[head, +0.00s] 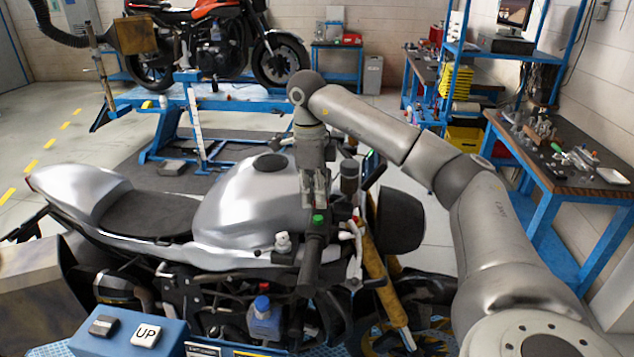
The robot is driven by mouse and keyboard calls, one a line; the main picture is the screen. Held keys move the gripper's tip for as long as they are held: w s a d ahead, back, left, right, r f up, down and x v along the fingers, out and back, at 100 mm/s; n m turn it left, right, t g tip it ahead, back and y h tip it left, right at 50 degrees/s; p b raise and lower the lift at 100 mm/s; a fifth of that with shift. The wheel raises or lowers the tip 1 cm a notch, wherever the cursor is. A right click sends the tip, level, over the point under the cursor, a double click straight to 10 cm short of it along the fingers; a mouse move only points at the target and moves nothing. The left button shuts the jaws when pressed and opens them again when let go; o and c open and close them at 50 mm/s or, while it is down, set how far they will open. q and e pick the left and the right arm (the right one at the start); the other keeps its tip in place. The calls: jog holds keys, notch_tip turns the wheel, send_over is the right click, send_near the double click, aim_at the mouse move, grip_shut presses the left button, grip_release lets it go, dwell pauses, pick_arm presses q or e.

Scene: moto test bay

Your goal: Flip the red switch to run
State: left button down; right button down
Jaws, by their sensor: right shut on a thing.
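The silver motorcycle (255,215) stands in front of me with its dark handlebar grip (313,255) pointing toward me. My right gripper (317,203) points down at the inner end of this grip, just above a small green button (318,220). Its fingers are closed together on a small part at the handlebar control, and the fingers hide most of that part. I cannot clearly make out the red switch; only a tiny red spot shows right of the grip, beside white levers. My left gripper is not in view.
A blue box with an UP button (146,333) is at the lower left. A bottle with a blue cap (264,318) sits low by the motorcycle. An orange motorcycle (215,35) stands on a blue lift behind. A cluttered workbench (570,178) is at right.

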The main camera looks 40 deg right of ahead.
jog(key=shift+w+a+g+h, duration=0.1)
jog(key=shift+g+h, duration=0.3)
dwell(0.3)
jog(key=c, duration=1.4)
grip_release()
jog(key=shift+a, duration=0.1)
jog(key=shift+w+a+r, duration=0.25)
jog(key=shift+w+r, duration=0.05)
jog(key=shift+r, duration=1.7)
jog(key=shift+w+a+r, duration=0.25)
jog(key=shift+r, duration=1.7)
jog(key=shift+w+a+r, duration=0.25)
jog(key=shift+w+r, duration=0.05)
jog(key=shift+r, duration=1.7)
